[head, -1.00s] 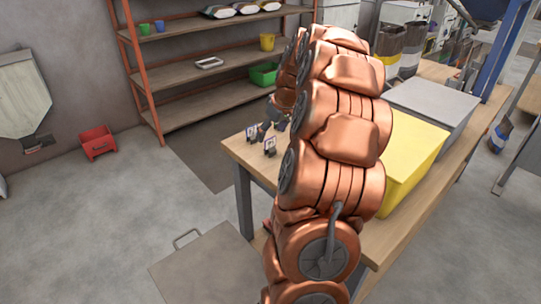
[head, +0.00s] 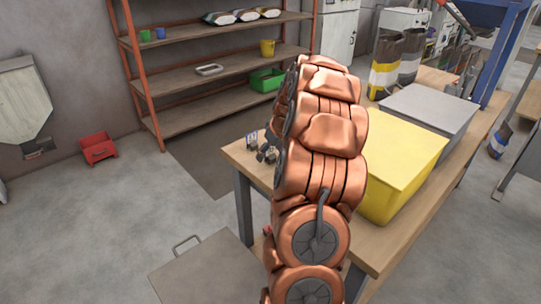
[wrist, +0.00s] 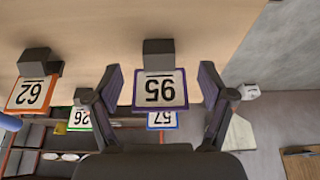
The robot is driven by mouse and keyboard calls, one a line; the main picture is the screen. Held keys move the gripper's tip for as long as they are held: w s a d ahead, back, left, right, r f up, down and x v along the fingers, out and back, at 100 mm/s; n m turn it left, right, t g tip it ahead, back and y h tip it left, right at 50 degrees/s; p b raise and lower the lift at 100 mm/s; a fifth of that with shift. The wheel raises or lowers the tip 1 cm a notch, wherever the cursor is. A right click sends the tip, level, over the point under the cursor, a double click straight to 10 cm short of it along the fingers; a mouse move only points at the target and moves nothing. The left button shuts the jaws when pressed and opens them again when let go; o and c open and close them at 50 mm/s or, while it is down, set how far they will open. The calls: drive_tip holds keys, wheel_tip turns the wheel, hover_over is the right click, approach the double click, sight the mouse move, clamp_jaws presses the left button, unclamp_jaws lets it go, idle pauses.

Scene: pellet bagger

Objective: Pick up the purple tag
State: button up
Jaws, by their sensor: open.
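The purple tag (wrist: 160,91) is a white card with a purple border and the number 95, upside down in the wrist view. It is joined to a dark block (wrist: 159,54) on the table. My gripper (wrist: 162,87) is open, with one finger on each side of the tag in the picture and visible gaps on both sides. Contact does not show. In the head view, my gripper (head: 268,150) is near the table's left corner, beside small tags on dark blocks; the purple one cannot be singled out there.
An orange tag 62 (wrist: 31,94), a green tag 26 (wrist: 79,119) and a blue tag 57 (wrist: 162,120) stand nearby. A yellow box (head: 402,150) and a grey box (head: 430,105) stand on the wooden table (head: 395,235). A shelf rack (head: 215,60) stands behind.

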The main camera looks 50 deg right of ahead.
drive_tip(key=c, duration=1.2)
drive_tip(key=shift+r, duration=0.1)
